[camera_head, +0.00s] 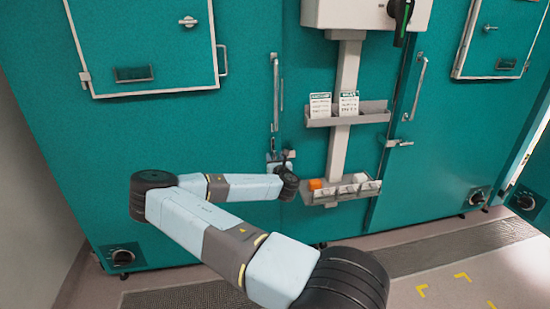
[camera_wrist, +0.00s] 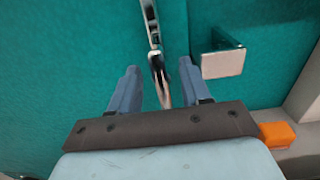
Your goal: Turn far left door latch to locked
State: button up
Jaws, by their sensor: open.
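The far left door (camera_head: 120,170) is a teal panel that looks closed. A long vertical metal handle (camera_head: 275,90) stands near its right edge. In the wrist view a slim metal lever (camera_wrist: 157,65), which looks like the door latch, points roughly vertical with its lower end between my fingers. A pale metal plate (camera_wrist: 222,62) sits right of it across the seam, apart from the lever. My gripper (camera_wrist: 160,78) is open, one blue finger on each side of the lever; contact cannot be told. In the head view my arm partly hides the latch area (camera_head: 278,158).
Right of the latch, a grey post carries a shelf with cards (camera_head: 346,117) and a lower tray (camera_head: 352,193) with an orange item (camera_head: 315,184). The orange item (camera_wrist: 277,134) is close to my gripper in the wrist view. Another door latch (camera_head: 400,142) lies farther right.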

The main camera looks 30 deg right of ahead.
jog(key=shift+w+d, duration=0.2)
jog(key=shift+w, duration=0.4)
jog(key=shift+c, duration=0.3)
grip_shut()
